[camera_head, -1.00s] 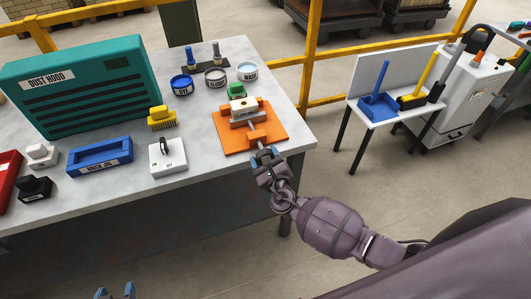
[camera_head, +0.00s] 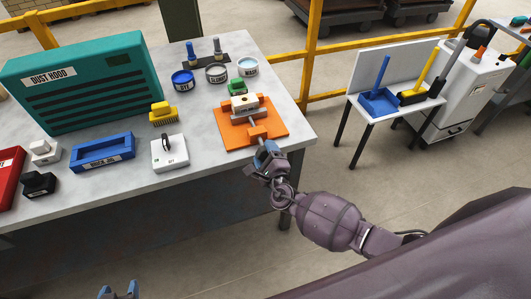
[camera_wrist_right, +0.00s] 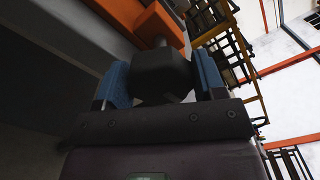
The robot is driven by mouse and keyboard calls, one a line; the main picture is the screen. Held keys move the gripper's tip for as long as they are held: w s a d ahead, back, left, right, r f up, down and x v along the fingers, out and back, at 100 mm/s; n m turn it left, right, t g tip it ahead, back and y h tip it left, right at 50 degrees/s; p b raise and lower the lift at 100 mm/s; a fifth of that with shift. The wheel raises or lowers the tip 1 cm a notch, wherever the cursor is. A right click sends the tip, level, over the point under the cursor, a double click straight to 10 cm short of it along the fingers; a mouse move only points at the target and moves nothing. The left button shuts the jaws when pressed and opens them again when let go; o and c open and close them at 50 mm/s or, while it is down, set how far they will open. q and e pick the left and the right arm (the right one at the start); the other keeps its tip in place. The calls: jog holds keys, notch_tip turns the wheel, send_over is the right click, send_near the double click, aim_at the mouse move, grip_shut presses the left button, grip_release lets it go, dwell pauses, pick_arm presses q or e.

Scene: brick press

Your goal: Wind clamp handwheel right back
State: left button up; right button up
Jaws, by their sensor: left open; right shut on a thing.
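The clamp is an orange base plate (camera_head: 232,134) near the table's front right corner, with a grey jaw block and a light brick-like piece (camera_head: 244,103) on it. An orange screw block (camera_head: 258,132) stands at its front edge. My right gripper (camera_head: 266,150) is at the front of this block. In the right wrist view, its blue fingers sit on either side of a dark handwheel (camera_wrist_right: 162,75), shut on it, with the shaft running to the orange block. In the head view the gripper mostly hides the handwheel. My left gripper (camera_head: 120,290) is open and empty at the bottom edge, below the table.
Left of the clamp are a white switch box (camera_head: 170,155), a yellow brush (camera_head: 163,112) and a blue tray (camera_head: 102,153). A green block (camera_head: 237,87) and several tins stand behind it. A teal dust hood (camera_head: 85,80) fills the back left.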

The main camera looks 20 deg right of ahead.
jog(key=shift+f, duration=0.1)
jog(key=o, duration=0.9)
jog(key=shift+s, duration=0.15)
jog(key=s, duration=1)
jog(key=shift+s+d+b, duration=0.15)
jog(key=shift+s+b, duration=0.1)
jog(key=shift+b, duration=0.05)
